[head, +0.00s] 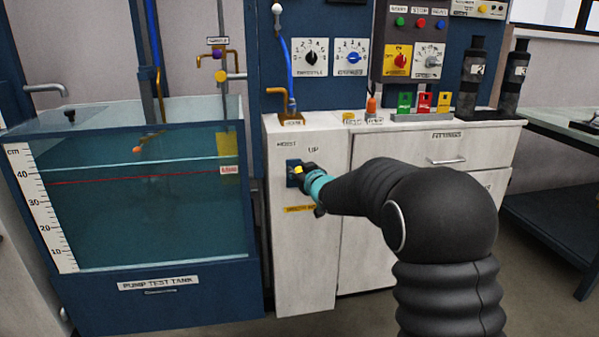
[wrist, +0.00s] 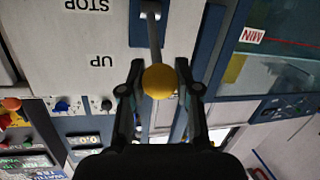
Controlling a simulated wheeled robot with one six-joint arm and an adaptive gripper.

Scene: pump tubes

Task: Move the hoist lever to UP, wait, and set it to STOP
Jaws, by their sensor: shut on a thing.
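The hoist lever shows in the wrist view as a grey metal arm (wrist: 154,35) with a yellow ball knob (wrist: 159,82). The wrist view is upside down; the lever points toward the UP end, and its knob appears near the level of the UP label (wrist: 102,61), with STOP (wrist: 86,5) farther back. My gripper (wrist: 160,84) has its two fingers around the knob. In the head view my gripper (head: 300,172) is at the blue lever plate (head: 291,174) on the white cabinet front, below the HOIST label (head: 286,144). My gripper partly hides the lever there.
The water-filled pump test tank (head: 150,205) stands left of the hoist panel. The white cabinet (head: 425,160) with a drawer handle is to the right, with colored blocks (head: 425,101) and dark cylinders (head: 473,80) on top. A control panel (head: 411,45) with buttons and dials is above.

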